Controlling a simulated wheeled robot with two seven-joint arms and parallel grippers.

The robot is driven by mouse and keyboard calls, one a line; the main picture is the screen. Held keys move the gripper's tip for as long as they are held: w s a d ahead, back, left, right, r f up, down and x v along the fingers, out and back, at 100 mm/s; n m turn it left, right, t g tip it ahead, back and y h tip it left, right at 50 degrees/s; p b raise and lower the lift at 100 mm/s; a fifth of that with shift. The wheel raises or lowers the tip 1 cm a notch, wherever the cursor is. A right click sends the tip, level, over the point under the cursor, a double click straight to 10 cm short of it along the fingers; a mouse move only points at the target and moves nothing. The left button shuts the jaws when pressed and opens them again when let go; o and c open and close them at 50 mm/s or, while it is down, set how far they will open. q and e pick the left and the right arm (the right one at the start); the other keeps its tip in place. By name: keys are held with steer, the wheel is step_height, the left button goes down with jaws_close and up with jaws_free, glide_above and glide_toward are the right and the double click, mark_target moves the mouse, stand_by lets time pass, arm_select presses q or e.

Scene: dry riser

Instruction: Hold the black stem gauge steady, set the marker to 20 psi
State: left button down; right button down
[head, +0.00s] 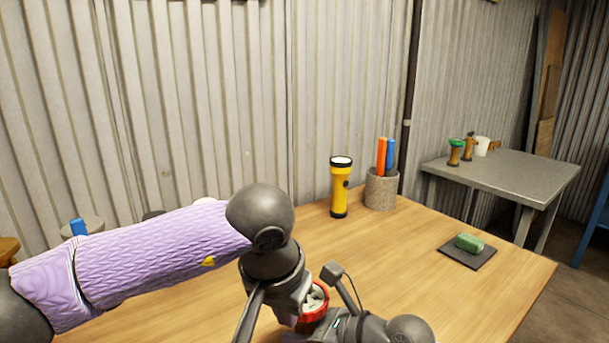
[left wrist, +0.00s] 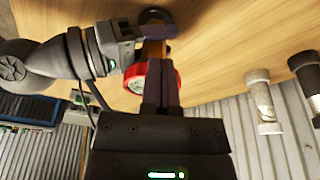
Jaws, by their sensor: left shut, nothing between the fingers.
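The gauge (head: 315,301) shows a red rim and a pale face in the head view, partly covered by my arms. Its red rim also shows in the left wrist view (left wrist: 133,78), behind my left fingers. My left gripper (left wrist: 161,64) is shut and empty, its fingers together in front of the gauge. My right gripper (left wrist: 155,40) is beside the gauge, with its fingers near a brownish part there. I cannot tell whether it grips that part. The stem, the dial marks and the marker are hidden or too small to read.
A yellow flashlight (head: 340,188) and a grey cup (head: 381,190) with orange and blue sticks stand at the back of the wooden table (head: 420,235). A grey side table (head: 510,178) stands beyond.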

arm_select(q)
step_height(320, 180, up, 6)
steer(key=shift+s+a, duration=0.15)
steer(key=shift+s, duration=0.1)
arm_select(e)
steer(key=shift+c, duration=1)
jaws_free()
